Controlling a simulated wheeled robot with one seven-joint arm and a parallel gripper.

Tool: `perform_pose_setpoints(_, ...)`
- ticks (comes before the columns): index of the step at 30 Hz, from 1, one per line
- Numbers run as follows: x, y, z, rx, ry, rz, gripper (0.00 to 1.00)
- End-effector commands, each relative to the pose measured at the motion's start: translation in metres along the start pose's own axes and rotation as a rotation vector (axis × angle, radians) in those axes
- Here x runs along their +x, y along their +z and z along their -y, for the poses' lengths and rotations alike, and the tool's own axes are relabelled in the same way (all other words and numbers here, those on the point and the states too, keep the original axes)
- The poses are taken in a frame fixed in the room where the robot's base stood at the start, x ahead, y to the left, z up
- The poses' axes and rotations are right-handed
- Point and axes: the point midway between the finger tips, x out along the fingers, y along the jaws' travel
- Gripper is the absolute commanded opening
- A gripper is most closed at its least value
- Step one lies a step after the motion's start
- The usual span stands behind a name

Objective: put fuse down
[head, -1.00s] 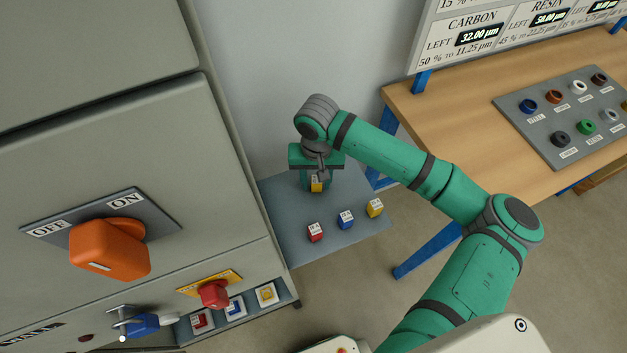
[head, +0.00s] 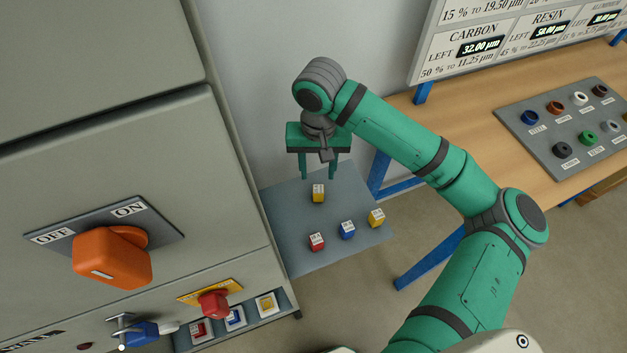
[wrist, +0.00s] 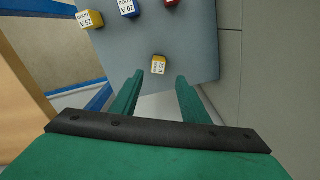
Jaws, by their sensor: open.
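A yellow fuse block (head: 318,193) with a white label stands on the grey shelf (head: 290,225), toward its back. In the wrist view the same yellow fuse (wrist: 158,65) sits on the shelf ahead of my fingertips, apart from them. My gripper (head: 319,176) is open and empty, raised above and behind the fuse. In the wrist view its two green fingers (wrist: 156,82) are spread, with nothing between them. A red fuse (head: 317,242), a blue fuse (head: 347,230) and another yellow fuse (head: 376,218) stand in a row near the shelf's front.
The grey cabinet with an orange ON/OFF switch (head: 112,257) stands at the left. Below it are a red knob (head: 213,304) and a row of labelled slots (head: 235,317). A wooden table (head: 455,120) with a panel of coloured rings (head: 565,120) is at the right.

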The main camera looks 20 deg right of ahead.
Motion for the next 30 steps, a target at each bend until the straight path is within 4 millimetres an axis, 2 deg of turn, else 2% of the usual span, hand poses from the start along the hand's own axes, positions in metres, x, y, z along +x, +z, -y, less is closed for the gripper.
perform_pose_setpoints(3, -0.013, -0.001, -0.001, 0.001, 0.0, -0.002, 0.42)
perform_pose_setpoints(7, -0.02, 0.0, -0.002, 0.003, 0.0, 0.0, 0.42)
perform_pose_setpoints(16, -0.021, -0.001, -0.009, 0.016, 0.0, 0.0, 0.42)
perform_pose_setpoints(24, -0.021, -0.001, -0.006, 0.012, -0.002, -0.001, 0.42)
perform_pose_setpoints(27, -0.022, -0.004, 0.004, 0.007, -0.036, -0.017, 0.42)
perform_pose_setpoints(29, -0.024, -0.01, 0.019, 0.002, -0.09, -0.044, 0.42)
perform_pose_setpoints(30, -0.026, -0.015, 0.032, -0.001, -0.14, -0.068, 0.42)
